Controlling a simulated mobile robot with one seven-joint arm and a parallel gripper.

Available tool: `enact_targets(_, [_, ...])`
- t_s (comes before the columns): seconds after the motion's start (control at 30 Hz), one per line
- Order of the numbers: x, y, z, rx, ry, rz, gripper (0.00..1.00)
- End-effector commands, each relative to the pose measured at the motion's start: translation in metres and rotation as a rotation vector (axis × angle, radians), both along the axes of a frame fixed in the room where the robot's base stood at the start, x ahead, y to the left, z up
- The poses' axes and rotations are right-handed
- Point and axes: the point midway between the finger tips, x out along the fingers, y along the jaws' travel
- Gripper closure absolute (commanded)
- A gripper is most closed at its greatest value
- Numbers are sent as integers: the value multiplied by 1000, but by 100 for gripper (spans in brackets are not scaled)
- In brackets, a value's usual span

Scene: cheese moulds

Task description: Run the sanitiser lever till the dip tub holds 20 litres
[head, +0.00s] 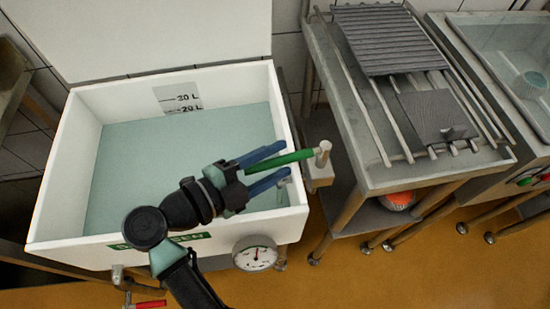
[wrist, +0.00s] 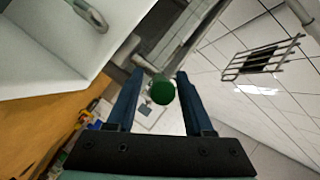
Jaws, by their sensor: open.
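The white dip tub (head: 290,112) holds pale green liquid (head: 145,160). On its back wall is a level scale (head: 178,97) marked 30 L and 20 L; the liquid's edge lies close to the 20 L mark, too small to read exactly. A green-handled lever (head: 288,158) sits on a metal tap at the tub's right wall. My gripper (head: 285,163) is open, its blue fingers on either side of the green handle. In the wrist view the handle's round green end (wrist: 162,90) shows between the fingertips, with no clear contact on either.
A round dial (head: 255,253) is on the tub's front. A red-handled lever (head: 150,304) sits below, at the front left. A steel trolley (head: 375,180) with a ridged mat (head: 390,38) and a dark plate (head: 433,115) stands to the right, beside a basin (head: 475,50).

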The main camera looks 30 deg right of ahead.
Motion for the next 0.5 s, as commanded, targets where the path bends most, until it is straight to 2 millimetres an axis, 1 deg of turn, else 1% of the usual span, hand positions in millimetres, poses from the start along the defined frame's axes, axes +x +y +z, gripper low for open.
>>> enact_targets(0.27, [0,-2,-1,0,0,0,48])
enact_targets(0.37, [0,-2,-1,0,1,0,64])
enact_targets(0.5, [0,-2,0,0,1,0,89])
